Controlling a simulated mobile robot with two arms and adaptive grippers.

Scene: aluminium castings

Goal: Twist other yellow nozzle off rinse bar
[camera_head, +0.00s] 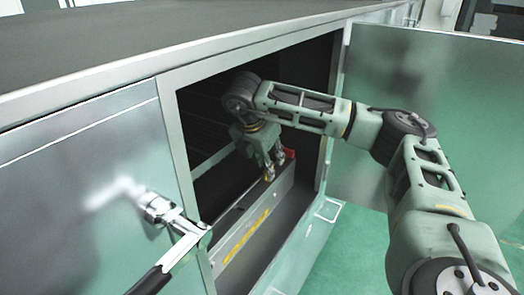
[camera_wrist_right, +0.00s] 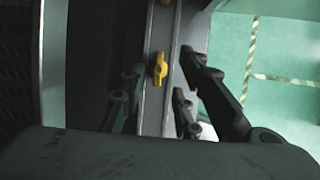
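The rinse bar (camera_wrist_right: 153,110) runs lengthwise through the right wrist view as a narrow grey metal rail. A yellow nozzle (camera_wrist_right: 160,68) sits on it, with a small yellow piece (camera_wrist_right: 166,2) at the top edge of that view. My right gripper (camera_wrist_right: 155,98) is open, with fingers on both sides of the bar and the nozzle between and slightly beyond them. Contact cannot be told. In the head view my right gripper (camera_head: 271,172) points down inside the open cabinet, and a bit of yellow (camera_head: 268,178) shows at its fingertips. My left gripper is not in view.
The cabinet opening frame (camera_head: 184,160) surrounds my right arm, with an open door (camera_head: 430,75) on the right. A red part (camera_head: 289,153) is close beside the right gripper. A metal lever with black grip (camera_head: 180,245) projects at lower left. Green floor (camera_head: 345,250) is clear.

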